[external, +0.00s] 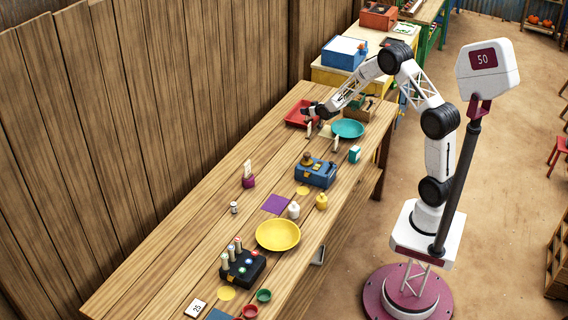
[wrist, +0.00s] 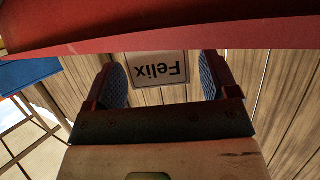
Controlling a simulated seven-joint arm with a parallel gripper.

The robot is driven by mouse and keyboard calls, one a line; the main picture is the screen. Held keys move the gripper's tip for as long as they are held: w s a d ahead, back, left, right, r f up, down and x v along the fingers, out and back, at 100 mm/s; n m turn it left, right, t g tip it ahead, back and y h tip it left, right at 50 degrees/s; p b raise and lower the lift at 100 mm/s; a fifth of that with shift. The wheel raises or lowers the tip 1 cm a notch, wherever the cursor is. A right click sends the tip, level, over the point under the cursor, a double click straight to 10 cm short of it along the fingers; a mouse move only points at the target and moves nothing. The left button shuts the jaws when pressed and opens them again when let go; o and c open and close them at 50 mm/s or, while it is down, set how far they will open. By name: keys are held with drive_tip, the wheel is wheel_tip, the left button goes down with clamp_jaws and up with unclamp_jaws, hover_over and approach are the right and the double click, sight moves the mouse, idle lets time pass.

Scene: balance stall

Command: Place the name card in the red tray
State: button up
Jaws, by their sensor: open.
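The name card (wrist: 158,68) is white and reads "Felix", upside down in the wrist view. It shows between the two spread fingers of my gripper (wrist: 163,80), with no clear contact on either side. The red tray (external: 299,116) is at the far end of the bench in the external view. A red edge, seemingly the red tray's (wrist: 160,35), crosses the top of the wrist view and meets the card's edge in the picture. My gripper (external: 313,112) is open beside the tray. In the external view I cannot tell which small white piece is the card.
A teal plate (external: 347,129) lies right of the tray, with small upright pieces near it. A post with a "50" display (external: 487,70) rises at the right.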

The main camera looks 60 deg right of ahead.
drive_tip(key=shift+r, duration=0.2)
drive_tip(key=shift+v, duration=0.8)
drive_tip(key=v, duration=1)
drive_tip(key=shift+a, duration=0.15)
drive_tip(key=shift+s, duration=0.15)
drive_tip(key=s+a+r+n+g+y, duration=0.1)
drive_tip(key=s+a+r+g+y, duration=0.1)
drive_tip(key=s+a+r, duration=0.75)
drive_tip(key=s+a+r+n+g+y, duration=0.1)
drive_tip(key=s+a+r+g, duration=0.2)
drive_tip(key=s+a+r, duration=0.65)
drive_tip(key=s+a+g, duration=0.1)
drive_tip(key=s+a, duration=0.4)
drive_tip(key=s, duration=0.3)
drive_tip(key=s+a+r+n+g+y, duration=0.1)
drive_tip(key=s+a+g, duration=0.1)
drive_tip(key=s+a, duration=0.3)
drive_tip(key=s+a+n+g, duration=0.1)
drive_tip(key=s+a, duration=0.4)
drive_tip(key=s, duration=0.8)
drive_tip(key=shift+a+r+g+y, duration=0.15)
drive_tip(key=shift+g+y, duration=0.25)
drive_tip(key=shift+g, duration=0.1)
